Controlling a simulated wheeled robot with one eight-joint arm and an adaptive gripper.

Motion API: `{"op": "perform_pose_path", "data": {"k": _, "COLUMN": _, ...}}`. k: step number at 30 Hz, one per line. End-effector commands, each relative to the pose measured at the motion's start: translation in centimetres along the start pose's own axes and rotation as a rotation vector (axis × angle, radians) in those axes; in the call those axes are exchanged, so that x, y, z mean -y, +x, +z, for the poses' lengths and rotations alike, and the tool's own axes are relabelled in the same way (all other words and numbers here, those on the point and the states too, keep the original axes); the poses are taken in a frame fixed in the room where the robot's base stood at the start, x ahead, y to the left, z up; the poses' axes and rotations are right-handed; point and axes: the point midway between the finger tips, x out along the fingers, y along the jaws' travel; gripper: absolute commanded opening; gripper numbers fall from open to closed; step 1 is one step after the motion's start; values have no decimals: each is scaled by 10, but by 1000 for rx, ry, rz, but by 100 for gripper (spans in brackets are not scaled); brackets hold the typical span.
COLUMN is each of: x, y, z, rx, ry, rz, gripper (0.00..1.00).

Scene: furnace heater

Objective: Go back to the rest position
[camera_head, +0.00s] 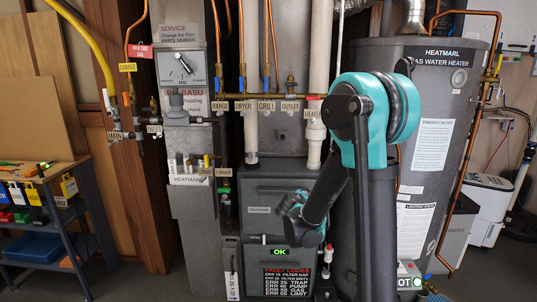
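My arm stands in front of the furnace cabinet, with its teal elbow high up and its dark forearm angled down to the left. The arm's end with my gripper (297,213) is low in front of the grey furnace panel (262,190), left of the upright arm link. The fingers are small and dark, and I cannot tell whether they are open, shut or holding anything. Whether the end touches the panel is also unclear.
A grey gas water heater (440,100) stands close on the right, partly behind my arm. Pipes with labelled valves (268,105) run across above the panel. A thermostat panel (181,69) is at upper left. A workbench (60,180) with bins stands at far left.

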Motion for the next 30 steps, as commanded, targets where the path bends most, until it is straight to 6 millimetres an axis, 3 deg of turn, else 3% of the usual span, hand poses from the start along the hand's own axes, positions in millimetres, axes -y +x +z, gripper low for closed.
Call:
{"op": "perform_pose_path", "data": {"k": 1, "x": -6, "y": -11, "z": 22, "rx": 45, "ry": 49, "rz": -26, "gripper": 38}}
{"op": "perform_pose_path", "data": {"k": 7, "x": -3, "y": -58, "z": 100, "rx": 219, "ry": 253, "rz": -157, "gripper": 38}}
{"op": "perform_pose_path", "data": {"k": 15, "x": 36, "y": -142, "z": 184, "rx": 424, "ry": 518, "rz": -360, "gripper": 38}}
{"op": "perform_pose_path", "data": {"k": 19, "x": 62, "y": -184, "z": 210, "rx": 503, "ry": 634, "rz": -462, "gripper": 38}}
{"op": "perform_pose_path", "data": {"k": 24, "x": 91, "y": -224, "z": 227, "rx": 567, "ry": 741, "rz": -567, "gripper": 38}}
{"op": "perform_pose_path", "data": {"k": 30, "x": 104, "y": -241, "z": 232, "rx": 592, "ry": 787, "rz": -617, "gripper": 38}}
